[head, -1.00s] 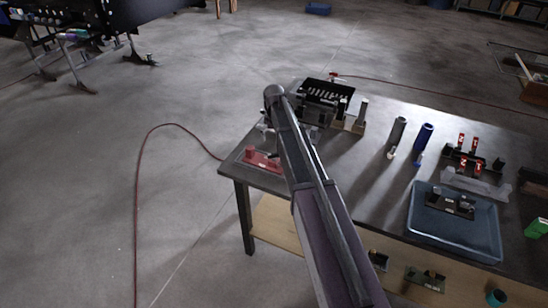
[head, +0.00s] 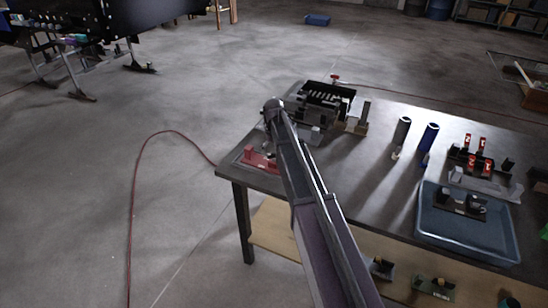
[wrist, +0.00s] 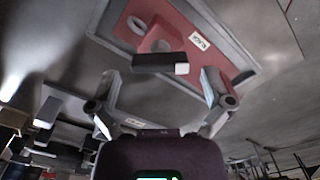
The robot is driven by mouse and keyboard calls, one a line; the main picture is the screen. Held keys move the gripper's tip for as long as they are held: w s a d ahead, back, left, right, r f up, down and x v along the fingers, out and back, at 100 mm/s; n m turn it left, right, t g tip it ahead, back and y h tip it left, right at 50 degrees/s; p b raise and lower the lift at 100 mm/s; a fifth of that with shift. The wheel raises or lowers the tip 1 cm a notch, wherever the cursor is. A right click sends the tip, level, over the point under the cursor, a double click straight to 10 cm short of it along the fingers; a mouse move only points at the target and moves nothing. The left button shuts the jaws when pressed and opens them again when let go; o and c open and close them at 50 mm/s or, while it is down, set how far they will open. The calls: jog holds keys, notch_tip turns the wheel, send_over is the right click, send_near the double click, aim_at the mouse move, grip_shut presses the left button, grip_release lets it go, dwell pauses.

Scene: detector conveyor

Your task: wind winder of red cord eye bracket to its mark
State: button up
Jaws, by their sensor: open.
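The red cord eye bracket (head: 260,161) lies at the table's left corner in the head view, partly behind my arm. The wrist view shows it close up as a red plate (wrist: 243,65) with a raised red block and a white label (wrist: 199,40). A dark bar with a pale end (wrist: 160,63), seemingly the winder, stands out from the red block. My gripper (wrist: 163,88) is open and empty, one finger to each side of the bar and apart from it. The head view hides the fingertips. I cannot make out the winder's mark.
A black slotted unit (head: 326,98) stands behind my arm. Two cylinders, grey (head: 401,131) and blue (head: 428,137), stand to the right. A blue tray (head: 430,222) with a dark part is at the right. A red cord (head: 133,215) runs over the floor.

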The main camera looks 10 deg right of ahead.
jog(key=shift+f+b, duration=0.3)
jog(key=shift+f, duration=0.2)
jog(key=c, duration=1)
